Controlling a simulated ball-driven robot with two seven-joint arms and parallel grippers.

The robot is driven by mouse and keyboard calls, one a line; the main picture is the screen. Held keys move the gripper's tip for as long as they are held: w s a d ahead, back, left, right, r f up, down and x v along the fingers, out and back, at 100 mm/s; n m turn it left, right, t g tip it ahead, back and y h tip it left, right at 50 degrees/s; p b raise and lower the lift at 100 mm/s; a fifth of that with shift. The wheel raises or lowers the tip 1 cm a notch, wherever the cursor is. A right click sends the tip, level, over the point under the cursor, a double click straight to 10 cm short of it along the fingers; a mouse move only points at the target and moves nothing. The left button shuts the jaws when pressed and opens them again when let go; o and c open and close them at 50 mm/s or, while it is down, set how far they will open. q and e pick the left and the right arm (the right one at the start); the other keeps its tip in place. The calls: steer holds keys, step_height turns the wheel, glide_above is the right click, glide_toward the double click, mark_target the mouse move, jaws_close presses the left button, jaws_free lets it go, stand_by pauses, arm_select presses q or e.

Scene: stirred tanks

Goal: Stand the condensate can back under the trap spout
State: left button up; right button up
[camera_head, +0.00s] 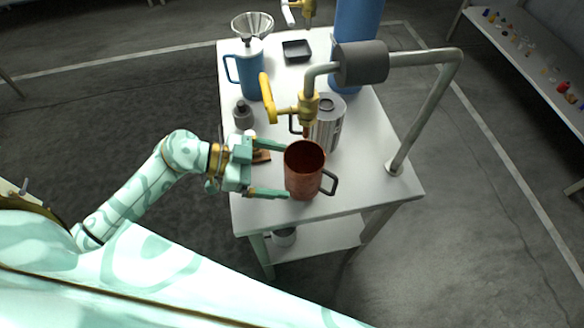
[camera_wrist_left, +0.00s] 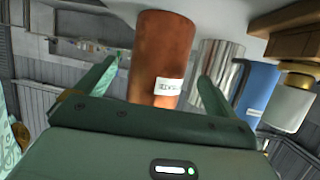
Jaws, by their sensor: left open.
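The condensate can (camera_head: 303,175), a copper-coloured mug with a dark side handle, stands upright near the table's front edge. The trap spout, a brass fitting (camera_head: 307,112) with a yellow lever, hangs from the overhead pipe behind the can, and the can is in front of it. My left gripper (camera_head: 285,169) is open at the can's left side, one finger behind it and one in front. In the left wrist view the can (camera_wrist_left: 160,60) shows a white label between the spread fingers (camera_wrist_left: 158,72). Contact cannot be told. My right gripper is not in view.
A silver can (camera_head: 328,128) stands close behind the copper can. A brown block (camera_head: 261,157) lies partly hidden behind my gripper. A blue jug (camera_head: 245,72), a grey bottle (camera_head: 243,114) and a black tray (camera_head: 296,51) stand farther back. The pipe post (camera_head: 420,125) rises at the right.

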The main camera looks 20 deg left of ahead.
arm_select(q)
steer(key=p+v, duration=0.1)
steer(key=v, duration=0.6)
steer(key=shift+a+r, duration=0.1)
steer(key=shift+a, duration=0.05)
